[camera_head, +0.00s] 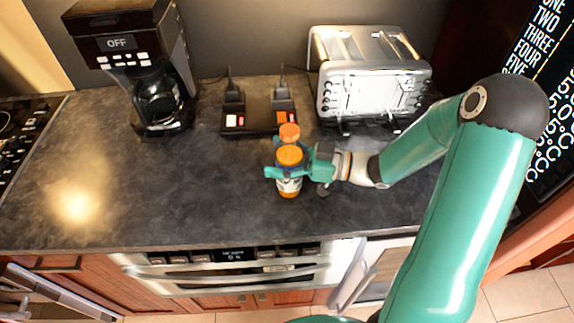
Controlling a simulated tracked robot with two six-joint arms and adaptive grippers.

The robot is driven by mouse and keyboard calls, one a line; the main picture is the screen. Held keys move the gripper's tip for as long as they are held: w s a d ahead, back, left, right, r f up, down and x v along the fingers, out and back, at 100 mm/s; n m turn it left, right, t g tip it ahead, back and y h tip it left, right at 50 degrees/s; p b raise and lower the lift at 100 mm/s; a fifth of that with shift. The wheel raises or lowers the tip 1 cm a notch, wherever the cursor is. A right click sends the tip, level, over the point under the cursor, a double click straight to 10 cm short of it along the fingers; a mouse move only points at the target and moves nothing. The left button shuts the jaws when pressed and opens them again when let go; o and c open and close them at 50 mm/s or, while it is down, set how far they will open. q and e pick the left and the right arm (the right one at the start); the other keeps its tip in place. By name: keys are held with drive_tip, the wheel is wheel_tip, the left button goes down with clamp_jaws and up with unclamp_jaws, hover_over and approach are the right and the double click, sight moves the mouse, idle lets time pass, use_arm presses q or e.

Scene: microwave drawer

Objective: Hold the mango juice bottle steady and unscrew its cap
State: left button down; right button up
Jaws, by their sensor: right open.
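The mango juice bottle (289,186) stands upright on the dark countertop near the middle of the camera_head view. It has a pale label and orange showing at its top and bottom. My right gripper (279,160) comes in from the right and is open, with its teal fingers around the upper part of the bottle. Whether the fingers touch it, I cannot tell. A second orange round piece (289,132) shows just behind the gripper; whether it is the cap or another thing, I cannot tell. My left gripper is not in view.
A power strip (258,119) with lit switches lies behind the bottle. A silver toaster (368,75) stands at the back right and a black coffee maker (135,65) at the back left. The countertop (150,195) left of the bottle is clear; its front edge runs above an oven.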

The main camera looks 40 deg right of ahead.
clamp_jaws()
drive_tip(key=shift+r, duration=0.15)
idle(0.6)
wheel_tip(320, 180, up, 20)
drive_tip(key=shift+p, duration=0.35)
drive_tip(key=c, duration=0.8)
unclamp_jaws()
clamp_jaws()
